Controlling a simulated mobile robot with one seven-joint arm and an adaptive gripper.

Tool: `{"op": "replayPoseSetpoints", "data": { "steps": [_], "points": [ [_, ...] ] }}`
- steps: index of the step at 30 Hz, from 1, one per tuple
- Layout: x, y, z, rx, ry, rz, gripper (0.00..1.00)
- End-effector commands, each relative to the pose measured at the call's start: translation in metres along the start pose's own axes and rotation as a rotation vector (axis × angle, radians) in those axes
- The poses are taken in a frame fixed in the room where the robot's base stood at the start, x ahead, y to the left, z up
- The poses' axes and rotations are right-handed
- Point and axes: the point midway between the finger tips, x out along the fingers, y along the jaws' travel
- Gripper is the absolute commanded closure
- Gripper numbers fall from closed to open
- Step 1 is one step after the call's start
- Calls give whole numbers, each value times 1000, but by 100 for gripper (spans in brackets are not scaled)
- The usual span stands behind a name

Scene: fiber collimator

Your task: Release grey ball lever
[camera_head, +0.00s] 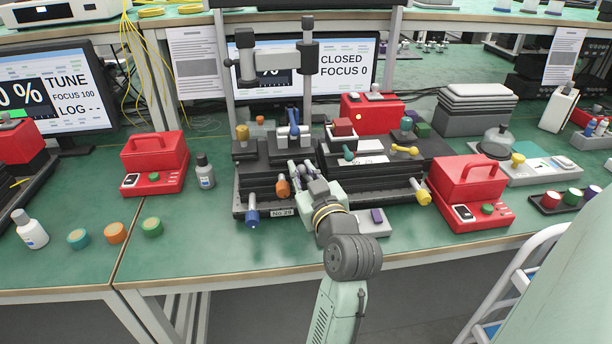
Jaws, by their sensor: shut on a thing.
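My gripper (299,168) reaches in from the front to the middle of the black stage assembly (262,185) on the green bench. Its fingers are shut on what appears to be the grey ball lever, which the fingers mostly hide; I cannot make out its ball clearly. An orange knob (283,188) is just left of the fingers. A teal-ended lever (348,153) and a yellow lever (404,150) sit on the right part of the assembly, apart from my gripper.
A blue knob (252,218) and a yellow knob (423,197) stick out at the assembly's front. Red cases stand on the left (154,162) and right (470,190). A dark overhead post (307,55) rises behind. The monitor (340,70) reads CLOSED, FOCUS 0.

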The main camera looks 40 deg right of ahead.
Motion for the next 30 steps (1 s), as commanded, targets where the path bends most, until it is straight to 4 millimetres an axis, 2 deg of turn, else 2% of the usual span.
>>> {"op": "replayPoseSetpoints", "data": {
  "steps": [9,10,19,30],
  "points": [
    [0,-2,1,-41,-10,0,100],
    [0,-2,1,-41,-10,-1,80],
    [0,-2,1,-39,-9,-1,61],
    [-2,-3,1,-39,-9,-2,61]
  ]
}}
